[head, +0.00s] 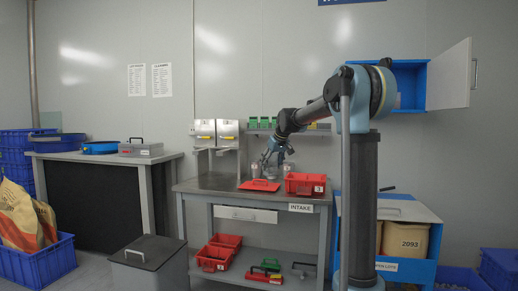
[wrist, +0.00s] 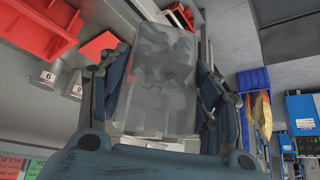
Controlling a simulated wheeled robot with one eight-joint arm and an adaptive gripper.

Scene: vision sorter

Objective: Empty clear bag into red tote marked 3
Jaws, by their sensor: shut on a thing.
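My gripper (head: 271,163) is above the intake table, to the left of a red tote (head: 302,181). The small mark on that tote's front looks like a 3 but is too small to be sure. In the wrist view my gripper (wrist: 160,85) is shut on a clear bag (wrist: 152,85), with one finger on each side. The bag is see-through, with greyish lumps showing inside. In the head view the bag is hard to make out against the table and wall. A red lid (head: 260,186) lies flat on the table, left of the tote.
The intake table (head: 222,190) also carries a two-part dispenser (head: 216,132) at its back left. More red totes (head: 214,259) sit on the lower shelf. Small canisters (wrist: 48,76) show at the left of the wrist view. A blue cabinet (head: 412,85) hangs open at right.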

